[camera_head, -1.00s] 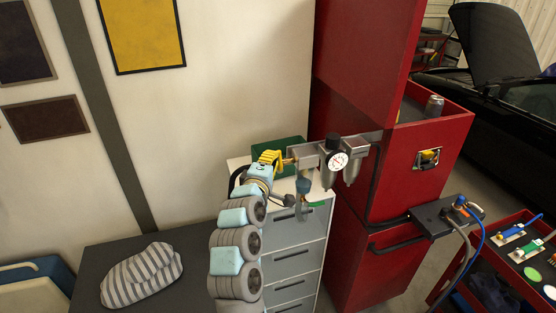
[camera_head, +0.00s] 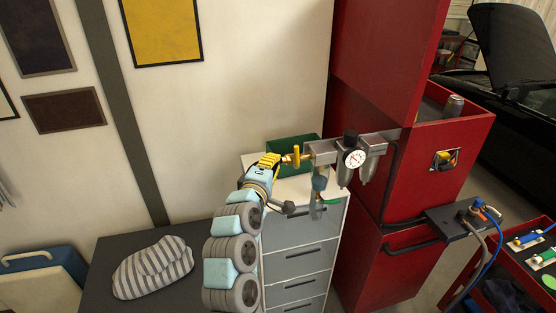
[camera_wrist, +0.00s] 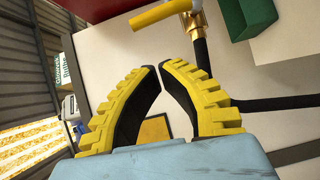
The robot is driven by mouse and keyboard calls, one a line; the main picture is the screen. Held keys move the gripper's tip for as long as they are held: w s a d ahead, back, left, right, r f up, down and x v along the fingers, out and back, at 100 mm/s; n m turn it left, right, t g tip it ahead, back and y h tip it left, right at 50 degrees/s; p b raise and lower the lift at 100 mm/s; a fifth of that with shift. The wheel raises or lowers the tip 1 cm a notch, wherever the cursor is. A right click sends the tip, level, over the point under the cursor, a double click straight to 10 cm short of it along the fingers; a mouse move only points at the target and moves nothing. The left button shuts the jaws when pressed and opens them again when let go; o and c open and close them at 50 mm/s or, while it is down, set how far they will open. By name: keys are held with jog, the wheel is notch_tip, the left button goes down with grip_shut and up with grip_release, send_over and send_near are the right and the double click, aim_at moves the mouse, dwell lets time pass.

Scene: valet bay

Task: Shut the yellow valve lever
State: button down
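In the wrist view the lever (camera_wrist: 160,13) is a yellow bar at the top, joined to the brass body (camera_wrist: 197,23). My gripper (camera_head: 277,158) is just left of the lever, with a small gap between them in the head view. In the wrist view my gripper (camera_wrist: 160,67) has ribbed yellow fingers with black inner faces; their tips nearly meet and nothing is between them. The lever lies beyond the tips.
A round gauge (camera_head: 354,158) and metal bowls hang right of the valve, beside the red cabinet (camera_head: 425,185). A green box (camera_head: 290,148) sits behind on the white drawer unit (camera_head: 300,245). A striped cloth (camera_head: 152,266) lies on the dark bench. A black hose (camera_wrist: 270,103) runs below the brass valve.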

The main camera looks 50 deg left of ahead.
jog(key=b+v, duration=0.2)
jog(key=v, duration=0.6)
jog(key=shift+f, duration=0.5)
jog(key=shift+d, duration=0.15)
jog(key=shift+w, duration=0.1)
